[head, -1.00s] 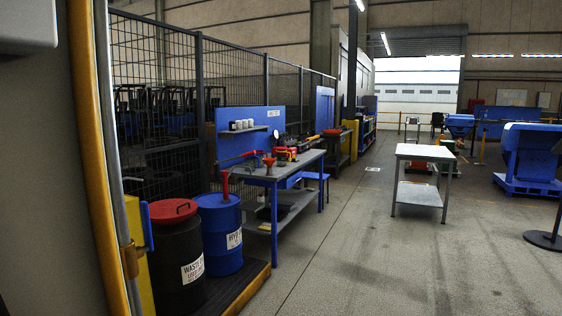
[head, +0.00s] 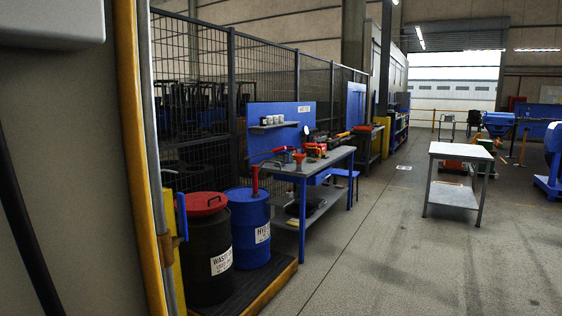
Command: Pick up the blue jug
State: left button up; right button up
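I cannot make out a blue jug in the head view. A workbench (head: 335,160) with a blue back panel (head: 262,140) stands left of centre along the mesh fence. Its top carries a small orange-red funnel-like item (head: 299,157) and several red and dark items too small to tell apart. Its lower shelf (head: 318,205) holds dark objects. Neither of my grippers is in view.
A black drum with a red lid (head: 206,240) and a blue drum (head: 249,225) stand on a low platform before the workbench. A white-topped table (head: 460,152) stands to the right. A grey panel with a yellow edge (head: 134,130) fills the near left. The central floor is clear.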

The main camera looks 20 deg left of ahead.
aim_at(279, 156)
jog(key=i+l+z, duration=0.1)
jog(key=i, duration=0.35)
jog(key=i+l+z, duration=0.1)
jog(key=i+l, duration=0.15)
jog(key=i, duration=0.25)
jog(key=i+l+z, duration=0.1)
jog(key=i, duration=0.35)
jog(key=i+u, duration=0.25)
jog(key=i, duration=0.4)
jog(key=i+l+u, duration=0.2)
jog(key=i, duration=0.5)
jog(key=i+l+u, duration=0.1)
jog(key=i+u, duration=0.15)
jog(key=i, duration=0.4)
jog(key=i+j+u, duration=0.2)
jog(key=i, duration=2)
jog(key=i+l+u, duration=0.25)
jog(key=i, duration=0.25)
jog(key=i+l+u, duration=0.25)
jog(key=i, duration=0.25)
jog(key=i+l+u, duration=0.25)
jog(key=i, duration=0.25)
